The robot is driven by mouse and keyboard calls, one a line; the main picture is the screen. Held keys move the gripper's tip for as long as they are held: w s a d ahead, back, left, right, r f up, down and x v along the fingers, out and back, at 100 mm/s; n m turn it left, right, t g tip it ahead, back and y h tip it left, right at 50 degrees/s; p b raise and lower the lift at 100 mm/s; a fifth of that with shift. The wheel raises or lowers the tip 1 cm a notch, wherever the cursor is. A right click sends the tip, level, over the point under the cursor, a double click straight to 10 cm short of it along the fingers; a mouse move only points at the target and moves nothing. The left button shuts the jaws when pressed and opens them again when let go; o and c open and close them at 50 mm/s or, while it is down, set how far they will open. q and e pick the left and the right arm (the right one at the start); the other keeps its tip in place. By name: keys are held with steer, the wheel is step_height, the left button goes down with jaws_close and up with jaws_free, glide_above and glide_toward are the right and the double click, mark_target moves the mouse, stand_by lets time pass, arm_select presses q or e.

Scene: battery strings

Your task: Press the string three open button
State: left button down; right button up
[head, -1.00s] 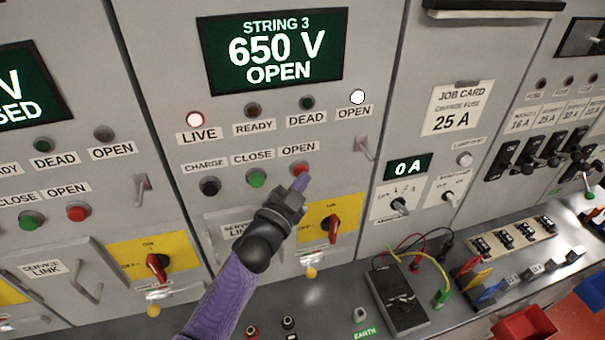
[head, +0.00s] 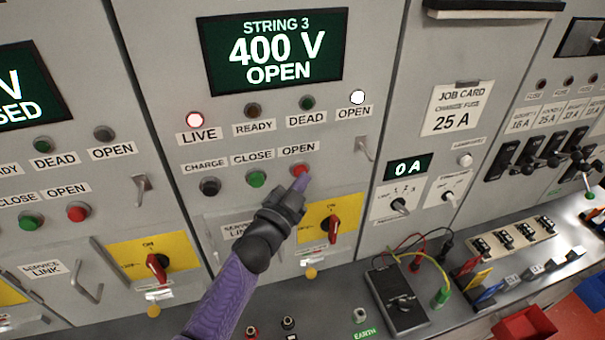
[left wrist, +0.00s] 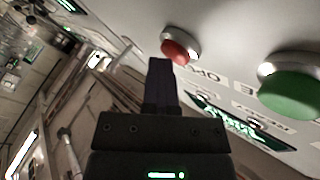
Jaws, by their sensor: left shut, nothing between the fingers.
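The red OPEN button (head: 300,170) of string three sits on the grey panel, under its OPEN label (head: 298,150). My left gripper (head: 301,182) is shut and empty, its tip just below and partly over the button in the head view. In the left wrist view the red button (left wrist: 180,46) lies just beyond the shut fingers (left wrist: 160,82), with a small apparent gap; touching cannot be told. The string three display (head: 275,52) reads 400 V OPEN. My right gripper is not in view.
The green CLOSE button (head: 257,179) and dark CHARGE button (head: 209,186) are left of the red one. A red rotary handle (head: 333,228) on a yellow plate is below right. A meter (head: 398,300) with leads lies on the bench.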

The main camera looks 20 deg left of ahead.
arm_select(q)
steer(key=shift+w+a, duration=0.1)
stand_by(0.4)
steer(key=shift+w+a+r, duration=0.1)
steer(key=shift+w+a, duration=0.05)
stand_by(0.4)
steer(key=s+d+p, duration=0.2)
steer(key=s+d, duration=0.1)
steer(key=s, duration=0.2)
steer(key=shift+d, duration=0.25)
stand_by(0.8)
